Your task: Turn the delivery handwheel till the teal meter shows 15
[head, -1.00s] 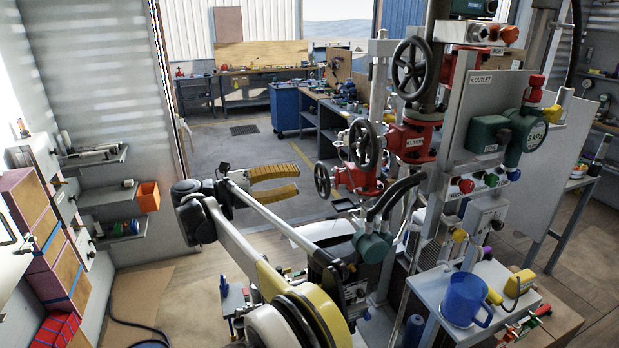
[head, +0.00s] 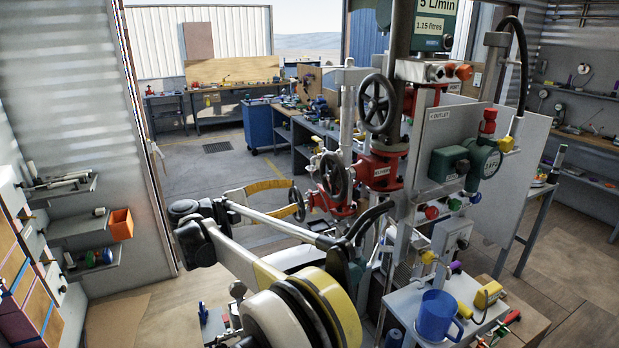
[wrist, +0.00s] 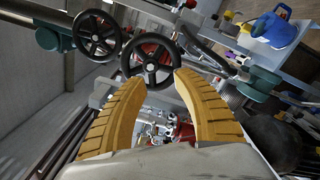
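The teal meter (head: 432,24) is at the top of the head view, its upper edge cut off. Its visible text reads 5 L/min and 1.15 litres. Three dark handwheels show: an upper one (head: 378,103), a middle one (head: 334,175) and a lower one (head: 297,204). In the wrist view, a handwheel (wrist: 150,59) lies at and beyond the open fingertips (wrist: 153,77); contact cannot be told.
A panel with a green device (head: 450,163) and buttons stands right of the valves. A blue mug (head: 436,315) is on a shelf at front right. Open floor (head: 210,185) lies behind left.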

